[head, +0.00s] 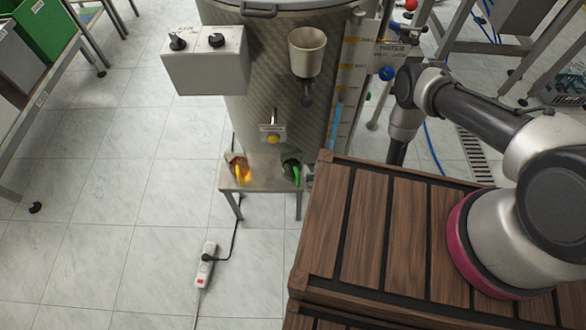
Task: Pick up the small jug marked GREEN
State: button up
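A small jug with bright green on it (292,170) stands at the right end of a low metal stand (262,180), below the big drum. A similar jug with glowing yellow (240,170) stands at the left end of the stand. Any lettering on the jugs is too small to read. My arm reaches in from the right and bends down behind the wooden slatted top. My gripper cannot be made out; the arm's lower end is hidden behind that top. A small grey part shows just right of the green jug; I cannot tell what it is.
The large drum (262,110) carries a grey control box (205,62) and a cup-shaped funnel (307,52). A power strip (205,265) with a cable lies on the tiled floor in front. A green bin (42,28) is at the upper left. Floor at left is mostly clear.

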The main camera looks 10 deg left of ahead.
aim_at(298, 182)
jog(key=shift+r+x, duration=0.2)
jog(key=shift+x, duration=2.65)
jog(key=shift+w+a, duration=0.1)
jog(key=shift+w, duration=0.1)
grip_shut()
